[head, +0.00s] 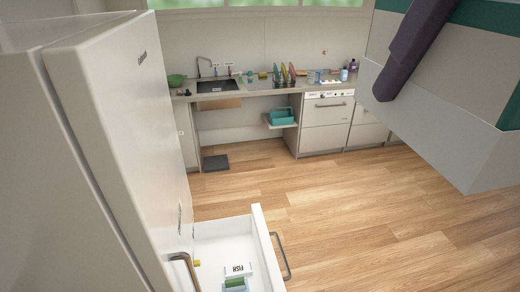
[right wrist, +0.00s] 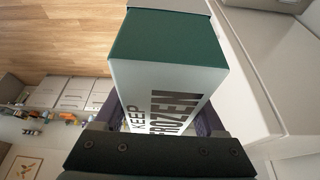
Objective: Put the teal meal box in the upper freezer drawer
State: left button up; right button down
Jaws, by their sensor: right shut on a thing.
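The teal meal box (head: 445,125) is white with teal ends and fills the upper right of the head view, very close to the camera. In the right wrist view the box (right wrist: 168,42) shows a teal end and "KEEP FROZEN" lettering. My right gripper (right wrist: 158,118) is shut on it, with a dark finger on each side. One dark finger also shows in the head view. An open white freezer drawer (head: 262,226) shows at the bottom centre, apart from the box and lower. I cannot tell whether it is the upper one. My left gripper is not in view.
The drawer holds a white "FISH" package (head: 238,270) and a green item (head: 235,283). The tall white freezer (head: 115,120) stands at left. A counter with a sink (head: 217,86) and dish rack (head: 285,75) runs along the back.

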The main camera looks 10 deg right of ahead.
aim_at(223, 260)
jog(key=i+l+z, duration=0.2)
jog(key=i, duration=0.2)
jog(key=i+l+z, duration=0.2)
jog(key=i, duration=0.2)
jog(key=i+l+z, duration=0.2)
jog(key=i, duration=0.25)
jog(key=i+j, duration=0.1)
jog(key=i, duration=0.4)
jog(key=i+j, duration=0.15)
jog(key=i, duration=0.4)
jog(key=i+j, duration=0.1)
jog(key=i, duration=0.4)
jog(key=i+u, duration=0.35)
jog(key=i+l+u, duration=0.2)
jog(key=u, duration=0.65)
jog(key=i+l+u, duration=0.1)
jog(key=u, duration=0.9)
jog(key=l+u, duration=0.1)
jog(key=u, duration=0.4)
jog(key=l+u, duration=0.1)
jog(key=u, duration=0.45)
jog(key=l+u, duration=0.1)
jog(key=u, duration=0.9)
jog(key=l+u, duration=0.1)
jog(key=u, duration=0.4)
jog(key=k+j, duration=0.05)
